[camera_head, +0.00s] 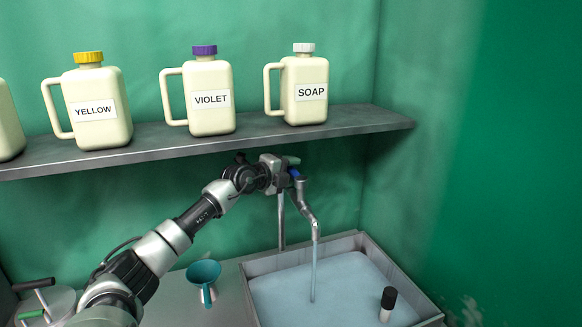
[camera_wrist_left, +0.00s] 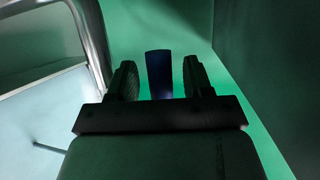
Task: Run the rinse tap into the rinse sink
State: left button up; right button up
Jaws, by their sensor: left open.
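The rinse tap (camera_head: 304,208) stands at the back of the rinse sink (camera_head: 399,263). A stream of water (camera_head: 313,270) runs from its spout into the sink, which holds pale water. My left gripper (camera_head: 287,163) is at the top of the tap, just under the shelf. The tap's blue handle (camera_head: 294,172) shows beside it. In the left wrist view the dark blue handle (camera_wrist_left: 159,70) stands between the two open fingers, with a gap on each side. The gripper partly hides the tap's top. My right gripper is not in view.
A metal shelf (camera_head: 170,146) with yellow, violet and soap jugs (camera_head: 305,92) runs close above my left gripper. A teal funnel (camera_head: 204,275) is on the counter left of the sink. A green wall closes the right side.

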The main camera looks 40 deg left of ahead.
pick_arm(q)
jog(key=shift+w, duration=0.15)
grip_shut()
jog(key=shift+d, duration=0.1)
dwell(0.3)
